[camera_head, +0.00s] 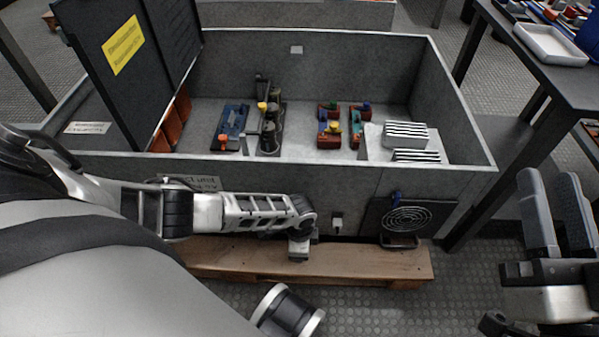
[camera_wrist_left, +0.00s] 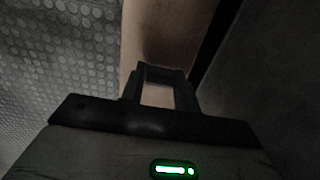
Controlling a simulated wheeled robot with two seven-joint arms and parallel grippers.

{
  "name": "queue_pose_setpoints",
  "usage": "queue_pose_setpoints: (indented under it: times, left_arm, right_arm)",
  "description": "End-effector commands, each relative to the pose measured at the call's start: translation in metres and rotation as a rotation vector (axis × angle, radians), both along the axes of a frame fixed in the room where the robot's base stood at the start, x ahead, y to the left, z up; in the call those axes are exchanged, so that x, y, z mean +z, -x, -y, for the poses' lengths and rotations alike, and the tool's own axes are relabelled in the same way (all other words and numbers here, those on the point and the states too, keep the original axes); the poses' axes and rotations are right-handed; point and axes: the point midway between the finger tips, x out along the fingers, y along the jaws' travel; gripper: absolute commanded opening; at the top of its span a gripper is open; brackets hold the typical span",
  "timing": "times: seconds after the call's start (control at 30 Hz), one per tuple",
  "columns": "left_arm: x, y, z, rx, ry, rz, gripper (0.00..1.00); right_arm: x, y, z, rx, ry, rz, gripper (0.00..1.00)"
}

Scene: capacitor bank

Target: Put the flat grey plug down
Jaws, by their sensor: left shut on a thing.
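My left arm reaches in from the left in the head view, in front of the grey cabinet. My left gripper (camera_head: 299,250) hangs down over the wooden beam at the cabinet's foot. In the dark left wrist view its fingers (camera_wrist_left: 164,76) are shut on a flat dark piece that bridges their tips, which I take as the flat grey plug (camera_wrist_left: 165,73). Its outline is hard to make out, and in the head view it cannot be told apart from the gripper. My right gripper (camera_head: 550,182) is open and empty at the right, above the floor.
The open grey cabinet (camera_head: 390,178) holds coloured blocks (camera_head: 330,127) and white ribbed parts (camera_head: 405,134). A round vent (camera_head: 407,217) and a small light fitting (camera_head: 337,222) are on its front. The wooden beam (camera_head: 375,262) has bare top. A dark table (camera_head: 560,85) stands right.

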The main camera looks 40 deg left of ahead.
Motion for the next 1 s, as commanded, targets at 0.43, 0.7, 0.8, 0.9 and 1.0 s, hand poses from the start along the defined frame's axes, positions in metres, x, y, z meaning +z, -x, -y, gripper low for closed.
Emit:
queue_pose_setpoints:
  times: [0.43, 0.7, 0.8, 0.9, 1.0]
  left_arm:
    - [-0.01, 0.0, 0.0, 0.0, 0.0, 0.0, 0.0]
    - [-0.009, 0.0, 0.0, 0.0, 0.0, 0.0, 0.53]
    - [-0.009, 0.0, 0.0, 0.0, 0.0, 0.0, 0.53]
    - [-0.009, 0.0, 0.0, 0.0, 0.0, 0.0, 0.53]
    - [-0.003, 0.0, 0.0, 0.0, 0.0, 0.0, 0.53]
  right_arm:
    - [0.011, 0.001, 0.0, -0.01, 0.028, 0.116, 0.33]
    - [0.015, 0.001, 0.0, -0.009, 0.03, 0.129, 0.33]
    - [0.015, 0.001, 0.0, -0.008, 0.03, 0.128, 0.33]
    - [0.015, 0.001, 0.0, -0.008, 0.03, 0.126, 0.33]
    - [0.016, 0.001, -0.001, -0.002, 0.021, 0.097, 0.33]
